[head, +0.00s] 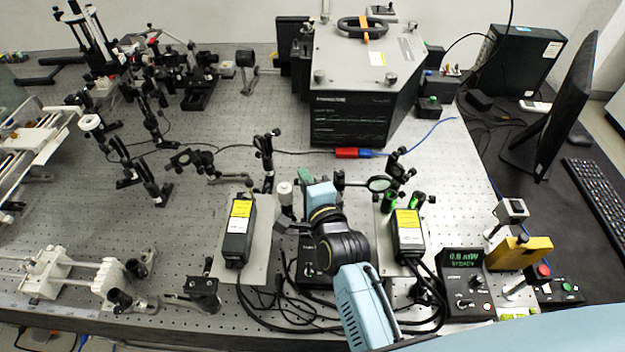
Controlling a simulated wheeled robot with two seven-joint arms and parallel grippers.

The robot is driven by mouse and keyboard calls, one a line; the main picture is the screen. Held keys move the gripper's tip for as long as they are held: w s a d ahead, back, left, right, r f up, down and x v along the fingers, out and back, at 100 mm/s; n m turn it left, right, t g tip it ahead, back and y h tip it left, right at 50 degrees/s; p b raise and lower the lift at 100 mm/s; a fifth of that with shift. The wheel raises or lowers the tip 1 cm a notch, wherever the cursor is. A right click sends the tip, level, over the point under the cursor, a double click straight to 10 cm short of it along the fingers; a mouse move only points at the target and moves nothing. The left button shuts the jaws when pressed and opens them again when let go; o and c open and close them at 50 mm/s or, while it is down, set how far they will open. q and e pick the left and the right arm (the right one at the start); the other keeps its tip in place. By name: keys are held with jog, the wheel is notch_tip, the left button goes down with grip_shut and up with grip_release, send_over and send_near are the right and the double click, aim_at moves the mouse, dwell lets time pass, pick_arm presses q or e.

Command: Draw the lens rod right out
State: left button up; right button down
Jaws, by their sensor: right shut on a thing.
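My right arm comes in from the bottom, and its wrist bends left over the bench. My right gripper (286,207) is small in the view and partly hidden by my own wrist. It is shut at a pale-topped upright rod (285,188), which looks like the lens rod. The rod's lower end and the jaws' exact hold on it are hidden. A round, black-rimmed lens (380,184) stands apart, right of my wrist, near the right black box. My left gripper is not in view.
Two black boxes with yellow labels (237,228) (407,232) stand either side of my arm, with loose cables in front. A power meter (466,283) is at right. A large grey instrument (365,85) stands behind. The perforated bench (235,130) has bare room at centre left.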

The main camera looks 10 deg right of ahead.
jog(key=shift+a, duration=0.15)
jog(key=c, duration=1.5)
grip_release()
jog(key=shift+a, duration=0.1)
jog(key=p+v, duration=0.8)
jog(key=v, duration=0.5)
jog(key=shift+s, duration=0.2)
